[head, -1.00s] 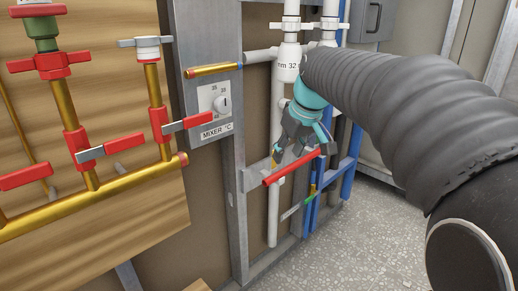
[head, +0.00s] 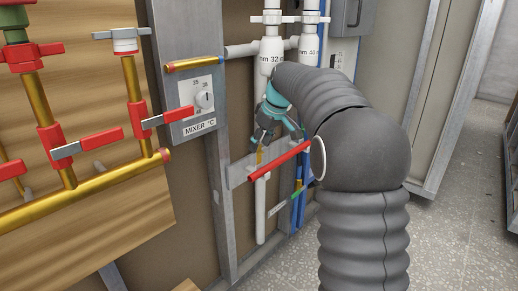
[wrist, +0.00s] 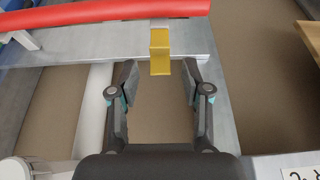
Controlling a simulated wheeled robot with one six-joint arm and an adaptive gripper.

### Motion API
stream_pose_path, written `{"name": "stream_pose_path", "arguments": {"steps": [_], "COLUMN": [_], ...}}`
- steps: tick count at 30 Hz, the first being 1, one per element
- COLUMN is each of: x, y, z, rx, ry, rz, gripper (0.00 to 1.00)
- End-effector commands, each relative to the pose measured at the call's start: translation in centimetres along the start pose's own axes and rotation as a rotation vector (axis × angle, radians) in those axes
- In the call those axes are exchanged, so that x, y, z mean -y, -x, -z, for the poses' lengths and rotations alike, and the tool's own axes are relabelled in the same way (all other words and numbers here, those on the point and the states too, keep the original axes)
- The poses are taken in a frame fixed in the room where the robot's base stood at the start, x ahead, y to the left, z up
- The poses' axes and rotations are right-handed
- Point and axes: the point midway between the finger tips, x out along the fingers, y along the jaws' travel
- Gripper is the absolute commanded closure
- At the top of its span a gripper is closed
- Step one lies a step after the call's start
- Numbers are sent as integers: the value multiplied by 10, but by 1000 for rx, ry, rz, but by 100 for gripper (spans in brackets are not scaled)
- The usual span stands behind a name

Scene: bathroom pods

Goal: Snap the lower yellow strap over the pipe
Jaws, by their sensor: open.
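A yellow strap (wrist: 160,52) stands up from the grey metal rail in the wrist view, just past the tips of my gripper (wrist: 160,78). My gripper is open, with the strap in line with the gap between its fingers and nothing held. In the head view the yellow strap (head: 259,156) shows small below my gripper (head: 264,142). The white vertical pipe (wrist: 95,115) runs left of the strap in the wrist view and below the red bar in the head view (head: 261,205). The strap does not appear closed over the pipe. Whether a finger touches the strap cannot be told.
A red bar (head: 280,160) crosses close in front of the rail; it also spans the top of the wrist view (wrist: 110,14). A mixer box (head: 196,104) and red-handled brass pipes (head: 75,185) stand to the left. Open floor (head: 450,235) lies right.

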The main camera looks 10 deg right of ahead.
Motion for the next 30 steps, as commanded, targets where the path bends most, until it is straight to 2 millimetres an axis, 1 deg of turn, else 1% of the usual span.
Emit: {"name": "stream_pose_path", "arguments": {"steps": [1,3,6,15,16,17,18,20,21,22,30], "x": [0,0,1,0,0,1,1,1,1,1,0], "y": [-7,-14,-20,-22,-22,-22,-22,-22,-22,-22,-23], "z": [0,0,0,0,0,0,0,0,0,0,-1], "rx": [1,0,1,0,0,0,0,0,0,0,-12], "ry": [0,0,0,0,0,0,0,0,0,0,-1], "rz": [1,1,1,0,0,0,0,0,0,0,-1], "gripper": [52,52,52,52,55,62,72,87,97,100,100]}}
